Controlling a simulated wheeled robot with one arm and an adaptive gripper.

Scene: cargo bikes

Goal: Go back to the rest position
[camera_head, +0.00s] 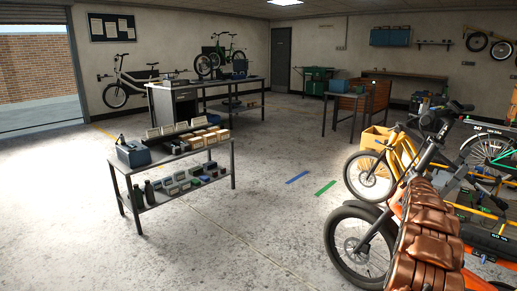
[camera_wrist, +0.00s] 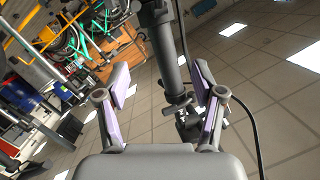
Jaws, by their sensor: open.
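My gripper (camera_wrist: 161,78) shows in the wrist view, with its two purple-padded fingers spread apart. It is open and nothing is clamped between the pads. A dark upright post with jointed fittings and a cable appears beyond and between the fingers; I cannot tell how far off it is. My gripper does not show in the head view, so its place relative to the workshop furniture is not visible there.
Cargo bikes crowd the right side, with a brown padded bundle (camera_head: 425,235) close in front. A low metal table (camera_head: 187,152) with boxes stands left of centre; a workbench (camera_head: 178,103) stands behind it. The concrete floor (camera_head: 265,220) between table and bikes is clear.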

